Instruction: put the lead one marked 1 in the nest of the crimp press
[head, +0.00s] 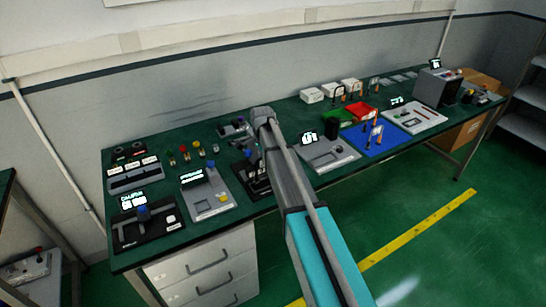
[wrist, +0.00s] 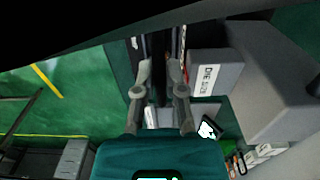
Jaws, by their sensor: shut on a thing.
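My gripper (wrist: 161,76) is shut on a thin dark thing, likely the lead, in the wrist view. Most of that thing is in shadow, and its mark cannot be read. The crimp press appears to be the dark unit (head: 247,177) at mid-bench in the head view, partly covered by my arm. In the wrist view, a grey block labelled DIE SIZE (wrist: 208,75) stands just right of my fingers. The nest cannot be made out, and I cannot tell whether the held thing touches it.
A grey panel (head: 208,195) and a black fixture (head: 146,228) stand left of my arm. To the right are a grey plate (head: 328,158), a blue mat (head: 384,143) with orange-and-black items, a red tray (head: 361,109) and a grey box (head: 437,88). The floor in front is clear.

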